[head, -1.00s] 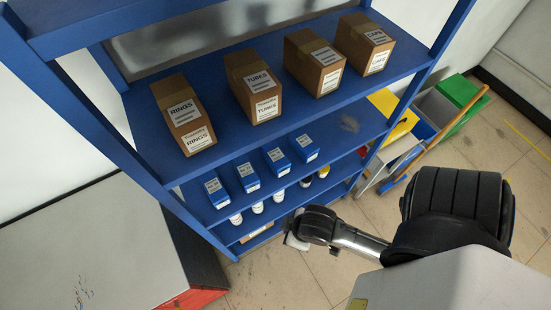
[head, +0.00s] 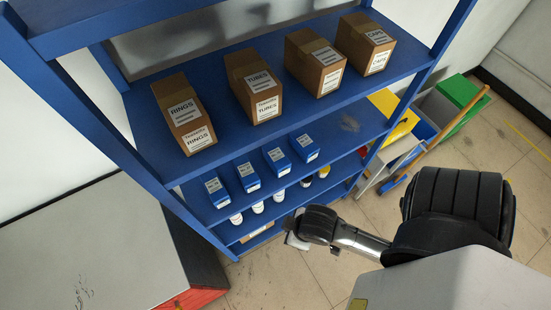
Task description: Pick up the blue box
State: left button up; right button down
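Several small blue boxes with white labels stand in a row on the middle shelf of the blue rack: one at the left (head: 217,191), one beside it (head: 247,177), a third (head: 276,162) and one at the right (head: 305,148). My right arm comes in from the lower right, its end just in front of the rack's lower right part. The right gripper (head: 297,241) shows only as a small grey part at the arm's end; its fingers cannot be made out. It is apart from the boxes. My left gripper is not in view.
Cardboard boxes, such as the one labelled rings (head: 183,113), fill the upper shelf (head: 220,131). Bottles (head: 257,207) stand below the blue boxes. Bins, one green (head: 459,93), and a wooden handle (head: 450,127) are at the right. A grey cabinet (head: 90,245) is at lower left.

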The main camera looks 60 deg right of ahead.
dwell(0.3)
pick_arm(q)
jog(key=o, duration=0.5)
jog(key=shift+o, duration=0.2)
